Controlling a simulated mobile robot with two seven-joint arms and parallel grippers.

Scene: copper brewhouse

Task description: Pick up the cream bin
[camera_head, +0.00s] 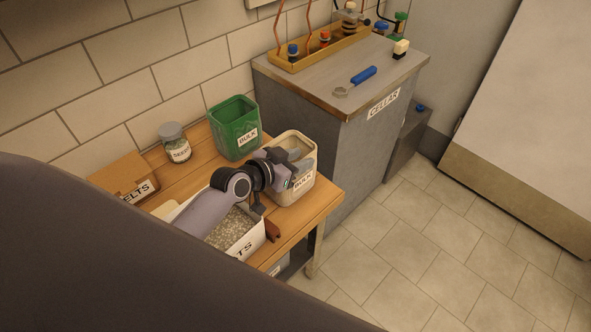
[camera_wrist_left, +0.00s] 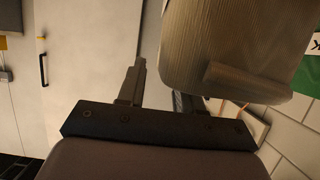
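The cream bin (camera_head: 303,187), labelled BULK, stands upright on the wooden table near its right end. My left arm reaches across the table, and my left gripper (camera_head: 284,168) is at the bin's rim on its left side, partly covering the opening. In the left wrist view the bin (camera_wrist_left: 235,45) fills the upper right. The fingers of the left gripper (camera_wrist_left: 160,85) stand apart with a gap between them; the bin hides the tip of the right-hand finger. I cannot tell whether either finger touches the bin. My right gripper is not in view.
A green bin (camera_head: 233,128), also labelled BULK, stands behind, close by. A white grain container (camera_head: 245,243) is under my arm. A jar (camera_head: 174,143) and cardboard box (camera_head: 124,177) are further left. The grey cellar cabinet (camera_head: 345,150) stands behind right. Tiled floor (camera_head: 400,255) is open at right.

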